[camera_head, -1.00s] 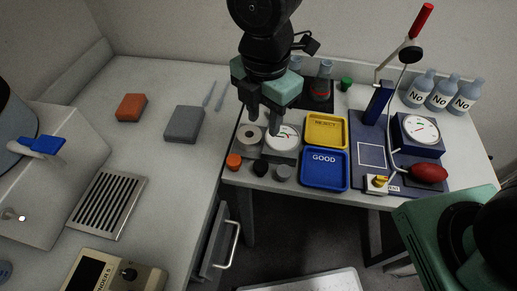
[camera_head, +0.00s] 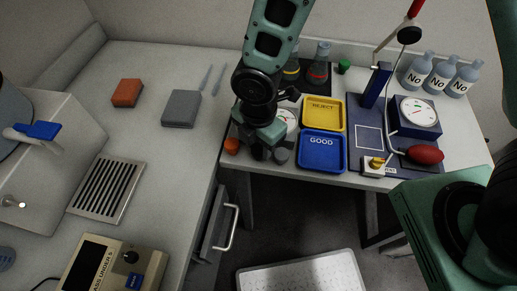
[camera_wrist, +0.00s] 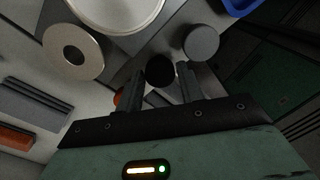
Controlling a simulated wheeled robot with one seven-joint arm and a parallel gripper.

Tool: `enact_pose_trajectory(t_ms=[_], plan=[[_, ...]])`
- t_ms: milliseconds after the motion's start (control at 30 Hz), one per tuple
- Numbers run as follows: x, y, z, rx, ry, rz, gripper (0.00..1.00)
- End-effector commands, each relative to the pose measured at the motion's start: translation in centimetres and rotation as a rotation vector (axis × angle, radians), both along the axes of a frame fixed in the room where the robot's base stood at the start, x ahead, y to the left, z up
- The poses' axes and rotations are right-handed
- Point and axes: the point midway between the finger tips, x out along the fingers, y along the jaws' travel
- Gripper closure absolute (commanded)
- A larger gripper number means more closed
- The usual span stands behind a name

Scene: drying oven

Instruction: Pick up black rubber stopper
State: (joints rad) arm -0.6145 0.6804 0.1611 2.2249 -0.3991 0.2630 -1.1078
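The black rubber stopper (camera_wrist: 160,70) shows as a dark round top in the wrist view, between the tips of my gripper (camera_wrist: 161,74), with a visible gap on each side. The gripper is open and holds nothing. I cannot tell how far the fingertips reach down beside the stopper. In the head view my gripper (camera_head: 263,150) is low over the front left part of the right table, and I cannot make out the stopper apart from the dark fingers. A grey stopper (camera_wrist: 201,43) stands just right of it. An orange stopper (camera_head: 231,146) stands to the left, partly hidden by a finger in the wrist view.
A metal ring (camera_wrist: 73,52) and a round dial (camera_wrist: 116,8) lie behind the stoppers. The blue GOOD tray (camera_head: 322,166) and yellow REJECT tray (camera_head: 340,115) are to the right. The table's front edge is close to the stoppers.

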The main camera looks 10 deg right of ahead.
Motion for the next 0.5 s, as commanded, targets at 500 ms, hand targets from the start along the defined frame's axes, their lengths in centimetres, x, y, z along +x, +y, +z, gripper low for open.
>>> enact_pose_trajectory(t_ms=[500], plan=[[0.0, 0.1, -2.5, 0.001, -0.001, -0.001, 0.74]])
